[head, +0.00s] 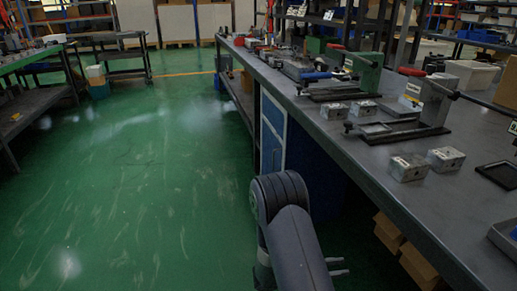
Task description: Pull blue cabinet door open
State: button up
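The blue cabinet (308,150) stands under the long workbench, right of the picture's middle. My gripper (340,266) is low in the head view, partly hidden behind my dark arm. Its two pale fingers point right with a gap between them and nothing in it. It is nearer to me than the cabinet and apart from the door.
The long workbench (375,160) runs along the right with metal blocks (408,167) and clamp fixtures on it. Cardboard boxes (389,234) sit beneath it. The green floor (150,170) left of the cabinet is clear. Another bench (40,104) stands at far left.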

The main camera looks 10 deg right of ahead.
aim_at(276, 121)
jog(key=i+u, duration=0.15)
jog(key=i, duration=0.3)
jog(key=i+l+u, duration=0.2)
jog(key=i, duration=0.3)
jog(key=i+l+u, duration=0.15)
jog(key=i, duration=0.3)
jog(key=i+l+u, duration=0.15)
jog(key=i, duration=0.3)
